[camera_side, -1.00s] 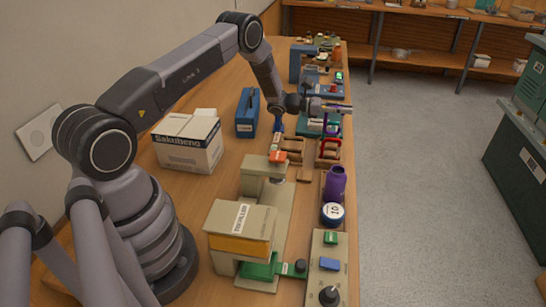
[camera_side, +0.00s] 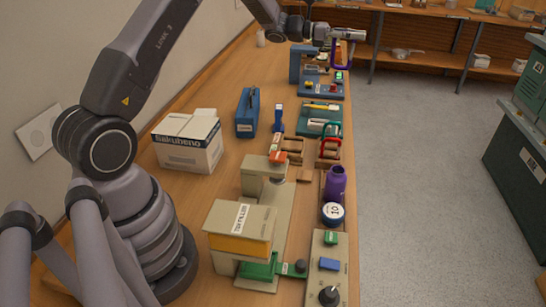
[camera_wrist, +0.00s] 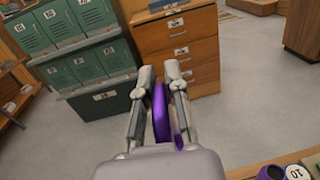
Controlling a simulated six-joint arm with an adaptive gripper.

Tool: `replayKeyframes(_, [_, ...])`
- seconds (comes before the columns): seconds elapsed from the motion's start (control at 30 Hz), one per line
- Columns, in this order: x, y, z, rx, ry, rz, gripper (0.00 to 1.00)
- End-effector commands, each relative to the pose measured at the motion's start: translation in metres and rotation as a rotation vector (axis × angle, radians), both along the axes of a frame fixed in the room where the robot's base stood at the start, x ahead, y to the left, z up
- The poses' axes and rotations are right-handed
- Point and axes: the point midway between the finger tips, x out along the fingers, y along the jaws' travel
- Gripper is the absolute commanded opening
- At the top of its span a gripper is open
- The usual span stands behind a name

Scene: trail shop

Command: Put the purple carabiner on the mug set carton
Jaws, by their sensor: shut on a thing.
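The purple carabiner (camera_side: 335,57) hangs from my gripper (camera_side: 348,35), high above the far end of the bench at its right edge. In the wrist view the purple carabiner (camera_wrist: 160,112) stands between the two fingers of my gripper (camera_wrist: 159,76), which are shut on it. A white carton (camera_side: 188,141) with a dark lettered band sits on the left side of the bench, well apart from the gripper.
A blue case (camera_side: 247,113) stands just behind the carton. A beige machine (camera_side: 240,232) fills the front. Bare wood lies around the carton.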

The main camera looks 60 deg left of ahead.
Motion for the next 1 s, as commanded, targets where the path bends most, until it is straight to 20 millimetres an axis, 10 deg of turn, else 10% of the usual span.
replayKeyframes(0.27, [-0.059, -0.034, -0.037, -0.004, 0.003, -0.266, 0.00])
replayKeyframes(0.53, [-0.179, -0.057, -0.082, -0.009, 0.003, -0.792, 0.00])
replayKeyframes(1.0, [-0.380, 0.007, -0.088, -0.007, -0.002, -1.815, 0.00])
